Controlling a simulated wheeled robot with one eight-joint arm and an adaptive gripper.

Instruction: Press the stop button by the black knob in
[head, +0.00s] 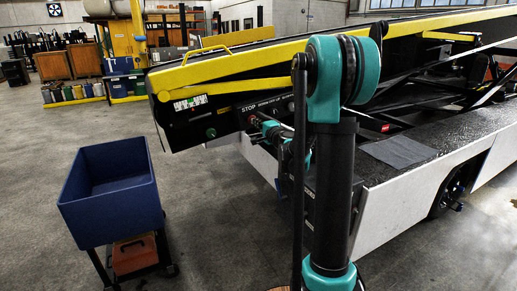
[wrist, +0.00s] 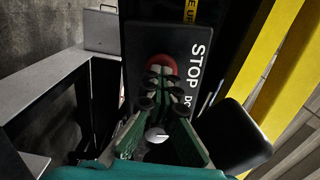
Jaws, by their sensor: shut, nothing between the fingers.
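The red stop button (wrist: 163,65) sits on a black panel (wrist: 144,46) beside the white word STOP, which reads sideways in the wrist view. My gripper (wrist: 163,82) is shut and empty, with its fingertips in front of the button and covering its lower part. I cannot tell whether the tips touch the button or how far in it is. In the head view my gripper (head: 258,123) is at the loader's black side panel (head: 229,121), just below the STOP lettering. A black rounded block (wrist: 232,136) shows right of my fingers; I cannot tell whether it is the knob.
The belt loader's yellow rail (head: 225,67) runs above the panel, and a yellow bar (wrist: 265,75) is at right in the wrist view. A grey frame (wrist: 45,85) lies at left. A blue bin on a cart (head: 110,195) stands left of the loader, with open floor around it.

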